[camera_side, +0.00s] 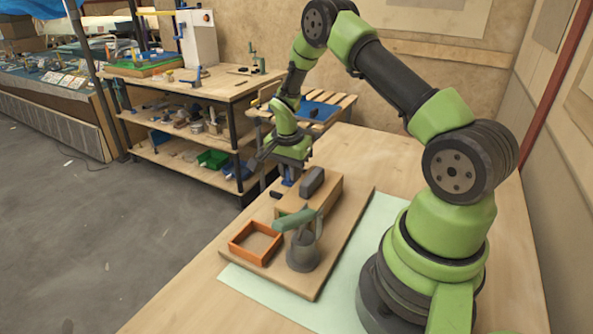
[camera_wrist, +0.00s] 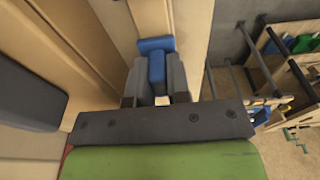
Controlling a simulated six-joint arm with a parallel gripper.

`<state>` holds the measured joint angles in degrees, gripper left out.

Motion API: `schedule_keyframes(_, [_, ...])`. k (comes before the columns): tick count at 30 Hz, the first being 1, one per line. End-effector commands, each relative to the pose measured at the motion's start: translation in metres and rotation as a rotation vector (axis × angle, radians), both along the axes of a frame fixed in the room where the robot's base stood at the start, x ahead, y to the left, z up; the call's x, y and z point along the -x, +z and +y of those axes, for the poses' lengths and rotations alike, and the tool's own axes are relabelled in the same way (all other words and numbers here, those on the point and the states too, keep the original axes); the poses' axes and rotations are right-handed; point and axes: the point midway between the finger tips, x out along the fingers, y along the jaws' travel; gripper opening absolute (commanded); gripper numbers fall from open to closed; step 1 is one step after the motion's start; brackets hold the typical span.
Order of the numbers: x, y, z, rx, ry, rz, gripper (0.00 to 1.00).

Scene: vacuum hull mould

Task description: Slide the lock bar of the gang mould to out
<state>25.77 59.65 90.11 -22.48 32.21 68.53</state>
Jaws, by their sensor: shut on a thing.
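The gang mould appears to be the tan wooden block (camera_side: 325,194) on a wooden board, with a dark rounded grey block (camera_side: 312,181) on top. The grey block also shows at the left edge of the wrist view (camera_wrist: 28,95). My gripper (camera_side: 284,180) is at the far end of the wooden block, pointing down. In the wrist view, my gripper (camera_wrist: 156,80) is shut on a blue piece (camera_wrist: 157,66), seemingly the lock bar's handle. Another blue part (camera_wrist: 155,44) shows just beyond the fingertips. The rest of the bar is hidden.
An orange open tray (camera_side: 255,243) and a grey-green upright device (camera_side: 302,245) stand at the board's near end. The board (camera_side: 345,235) lies on a pale green mat (camera_side: 378,222). A cluttered shelf bench (camera_side: 195,88) stands behind to the left.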

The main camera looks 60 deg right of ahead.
Motion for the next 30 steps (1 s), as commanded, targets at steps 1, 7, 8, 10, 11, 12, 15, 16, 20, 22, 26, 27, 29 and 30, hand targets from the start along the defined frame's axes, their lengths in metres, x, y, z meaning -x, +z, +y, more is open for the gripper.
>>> schedule_keyframes(1, [-0.001, 0.001, 0.002, 0.001, 0.000, -0.002, 0.00])
schedule_keyframes(7, [-0.001, 0.001, 0.009, 0.001, 0.000, -0.001, 0.00])
schedule_keyframes(8, [-0.001, 0.001, 0.010, 0.001, 0.001, -0.001, 0.00])
schedule_keyframes(10, [-0.001, 0.001, 0.012, 0.001, 0.001, -0.002, 0.00])
schedule_keyframes(11, [-0.001, 0.001, 0.013, 0.001, 0.001, -0.002, 0.00])
schedule_keyframes(12, [-0.001, 0.001, 0.014, 0.001, 0.001, -0.002, 0.00])
schedule_keyframes(15, [-0.001, 0.001, 0.016, 0.001, 0.000, -0.002, 0.00])
schedule_keyframes(16, [-0.001, 0.001, 0.016, 0.001, 0.000, -0.002, 0.00])
schedule_keyframes(20, [-0.001, 0.001, 0.017, 0.001, 0.000, -0.002, 0.00])
schedule_keyframes(22, [-0.001, 0.001, 0.017, 0.001, 0.000, -0.002, 0.00])
schedule_keyframes(26, [-0.001, 0.001, 0.017, 0.001, 0.000, -0.002, 0.00])
schedule_keyframes(27, [-0.001, 0.001, 0.017, 0.001, 0.000, -0.002, 0.00])
schedule_keyframes(29, [-0.001, 0.001, 0.018, 0.001, 0.000, -0.002, 0.00])
schedule_keyframes(30, [-0.001, 0.001, 0.018, 0.001, 0.001, -0.002, 0.00])
